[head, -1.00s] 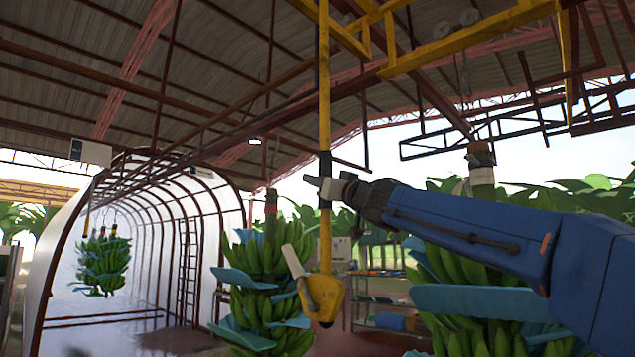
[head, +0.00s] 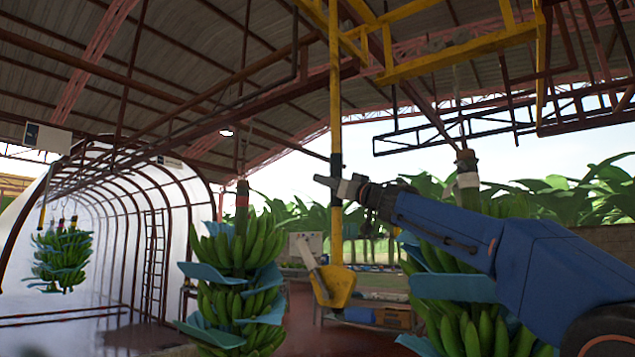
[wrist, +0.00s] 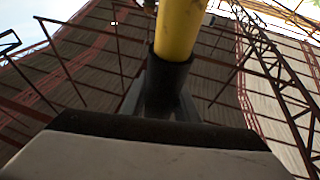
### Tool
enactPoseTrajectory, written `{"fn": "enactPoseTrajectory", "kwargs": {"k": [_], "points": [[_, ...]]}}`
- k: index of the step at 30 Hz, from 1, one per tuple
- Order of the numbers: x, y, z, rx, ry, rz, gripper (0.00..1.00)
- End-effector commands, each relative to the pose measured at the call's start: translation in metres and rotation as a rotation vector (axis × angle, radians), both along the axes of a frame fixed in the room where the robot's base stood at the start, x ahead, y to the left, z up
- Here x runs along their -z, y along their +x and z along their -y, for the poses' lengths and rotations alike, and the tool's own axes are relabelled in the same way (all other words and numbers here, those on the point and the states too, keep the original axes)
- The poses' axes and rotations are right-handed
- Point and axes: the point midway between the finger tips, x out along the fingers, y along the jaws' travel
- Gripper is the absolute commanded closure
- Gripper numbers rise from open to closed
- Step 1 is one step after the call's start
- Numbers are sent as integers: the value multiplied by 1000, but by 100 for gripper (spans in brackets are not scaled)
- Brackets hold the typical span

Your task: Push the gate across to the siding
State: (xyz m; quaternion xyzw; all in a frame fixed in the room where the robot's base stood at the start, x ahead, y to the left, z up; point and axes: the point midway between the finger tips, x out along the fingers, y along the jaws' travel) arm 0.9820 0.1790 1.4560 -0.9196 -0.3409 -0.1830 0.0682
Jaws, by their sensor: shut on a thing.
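The gate (head: 455,55) is a yellow overhead frame at the top of the head view, among the dark red rails. A yellow pole (head: 335,110) hangs from it, with a dark sleeve (head: 336,163) partway down and a yellow block with a pale lever (head: 335,285) at its bottom. My gripper (head: 340,186) reaches in from the right and is shut on the pole at the sleeve. In the wrist view the sleeve (wrist: 168,80) stands between my fingers, with the yellow pole above it. The siding cannot be told apart clearly among the rails.
Banana stems with blue sheets hang left of the pole (head: 240,270), under my arm (head: 450,300), and in the tunnel (head: 60,255). A white arched tunnel (head: 110,240) stands at left. A bench (head: 375,315) stands behind the pole.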

Motion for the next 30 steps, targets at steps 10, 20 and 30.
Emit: {"fn": "enactPoseTrajectory", "kwargs": {"k": [10, 20, 30], "points": [[2, 0, -1, -2, -2, -2, 58], [1, -1, 0, -2, -2, -1, 54], [14, -26, 22, 0, -1, -1, 54]]}}
